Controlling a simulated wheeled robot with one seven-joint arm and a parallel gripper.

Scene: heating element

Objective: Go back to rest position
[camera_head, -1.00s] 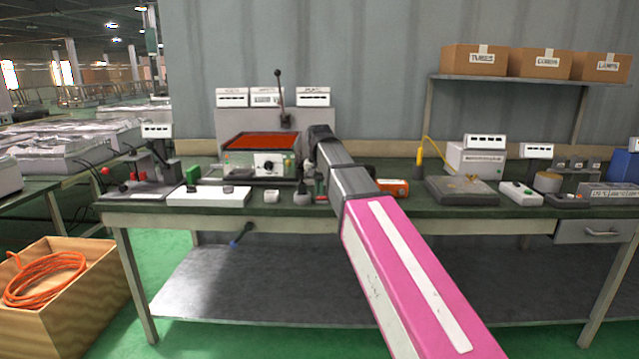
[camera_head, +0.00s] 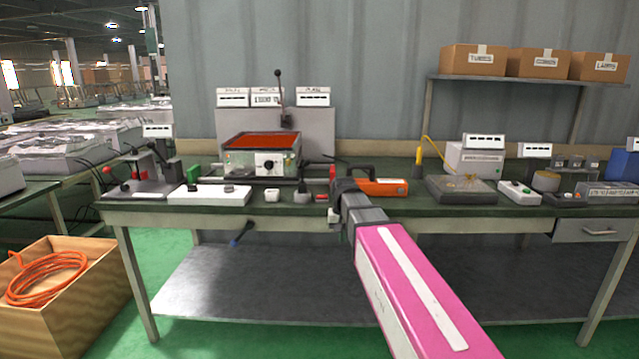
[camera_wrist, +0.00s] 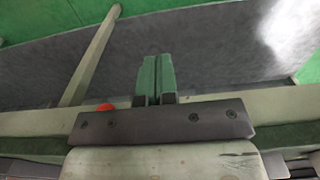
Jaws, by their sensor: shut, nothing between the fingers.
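My gripper (camera_wrist: 158,75) shows in the wrist view with its two green fingers pressed together and nothing between them. It hangs over the front edge of the workbench (camera_head: 450,227), with the grey lower shelf (camera_wrist: 220,55) and green floor beyond it in that view. In the head view my arm reaches up from the bottom right and ends near the bench's front edge; the fingertips cannot be made out there. The heating element (camera_head: 262,140), a red-orange plate on a control box with a dial (camera_head: 264,163), stands on the bench to the left of my arm.
An orange tool (camera_head: 380,186) lies just behind my wrist. A white strip (camera_head: 208,195) and small parts lie left of it; a grey plate (camera_head: 460,191) lies right. A wooden crate with orange cable (camera_head: 45,278) stands on the floor at left. Space before the bench is open.

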